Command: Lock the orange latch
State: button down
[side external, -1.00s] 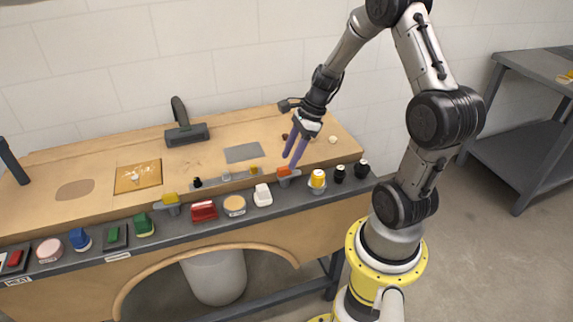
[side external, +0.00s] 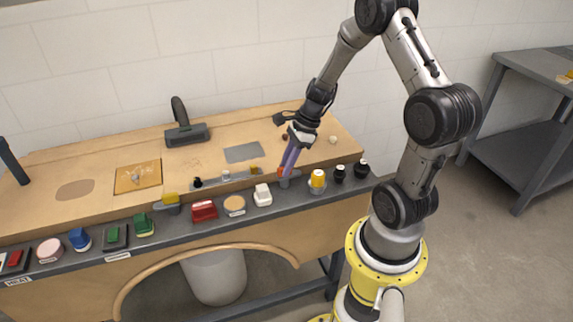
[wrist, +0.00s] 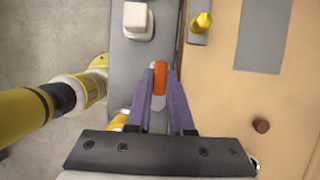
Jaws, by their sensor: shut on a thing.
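The orange latch (wrist: 159,76) is a small lever with an orange tip on a grey mount at the edge of the bench's front panel. In the side view its tip (side external: 280,171) is mostly hidden behind my fingers. My gripper (side external: 284,176) points down at the latch with its purple fingers close together. In the wrist view my gripper (wrist: 158,90) has one finger on each side of the latch, closed on it. The contact itself is partly hidden.
A yellow-tipped latch (wrist: 202,22) and a white switch (wrist: 137,20) sit near the latch. A yellow button (side external: 317,179) and black knobs (side external: 340,173) stand to its right. A red switch (side external: 204,211) is farther left. A black-handled tool (side external: 186,130) rests at the back.

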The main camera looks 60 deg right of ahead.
dwell(0.4)
jog(key=n, duration=0.2)
jog(key=n+g+y, duration=0.1)
jog(key=n, duration=0.1)
jog(key=shift+w+d+n+g, duration=0.1)
jog(key=shift+n+g, duration=0.2)
jog(key=shift+n, duration=0.1)
jog(key=n+g, duration=0.1)
jog(key=n, duration=0.3)
jog(key=shift+w+n+g, duration=0.15)
jog(key=shift+n+g, duration=0.15)
jog(key=shift+g, duration=0.1)
jog(key=n+g, duration=0.1)
jog(key=n, duration=0.3)
jog(key=shift+w+n+g, duration=0.1)
jog(key=shift+n+g, duration=0.2)
jog(key=shift+g, duration=0.1)
jog(key=shift+w+n+g+h, duration=0.1)
jog(key=shift+n+g+h, duration=0.4)
jog(key=shift+n, duration=1.4)
jog(key=c, duration=0.8)
grip_release()
